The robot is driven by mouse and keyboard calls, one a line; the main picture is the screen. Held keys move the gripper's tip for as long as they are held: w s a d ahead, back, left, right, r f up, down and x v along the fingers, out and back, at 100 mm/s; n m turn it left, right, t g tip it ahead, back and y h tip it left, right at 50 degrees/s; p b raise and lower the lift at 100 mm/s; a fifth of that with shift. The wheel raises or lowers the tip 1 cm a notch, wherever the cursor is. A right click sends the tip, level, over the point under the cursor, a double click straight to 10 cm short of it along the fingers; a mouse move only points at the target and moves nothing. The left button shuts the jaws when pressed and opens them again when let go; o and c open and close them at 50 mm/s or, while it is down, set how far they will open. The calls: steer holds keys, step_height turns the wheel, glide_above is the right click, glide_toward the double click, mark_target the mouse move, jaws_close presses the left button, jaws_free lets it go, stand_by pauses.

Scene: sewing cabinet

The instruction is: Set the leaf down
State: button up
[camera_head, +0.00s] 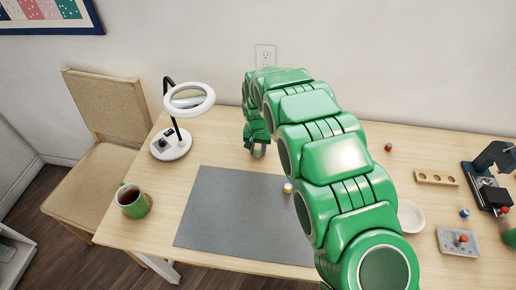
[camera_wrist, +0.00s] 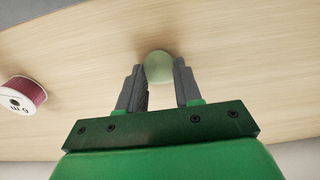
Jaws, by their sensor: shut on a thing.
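My gripper (camera_head: 258,150) is low over the back of the light wooden tabletop (camera_head: 215,135), just behind the grey mat. In the wrist view, its two grey fingers are shut on a pale green round thing (camera_wrist: 158,67), which looks like a knob or ball. Wood grain fills the background beyond it. The round thing's underside and what it is fixed to, if anything, are hidden. I cannot pick out a separate leaf or its hinge line in either view. My arm covers part of the table's middle.
A grey mat (camera_head: 225,220) covers the front middle, with a yellow spool (camera_head: 288,188) at its edge. A magnifier lamp (camera_head: 172,146) and green mug (camera_head: 132,203) stand left. A red spool (camera_wrist: 24,95) lies left in the wrist view. Sewing machine (camera_head: 490,190) and white bowl (camera_head: 411,217) are right.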

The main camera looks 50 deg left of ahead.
steer(key=shift+f, duration=0.15)
steer(key=o, duration=1)
steer(key=shift+r, duration=0.2)
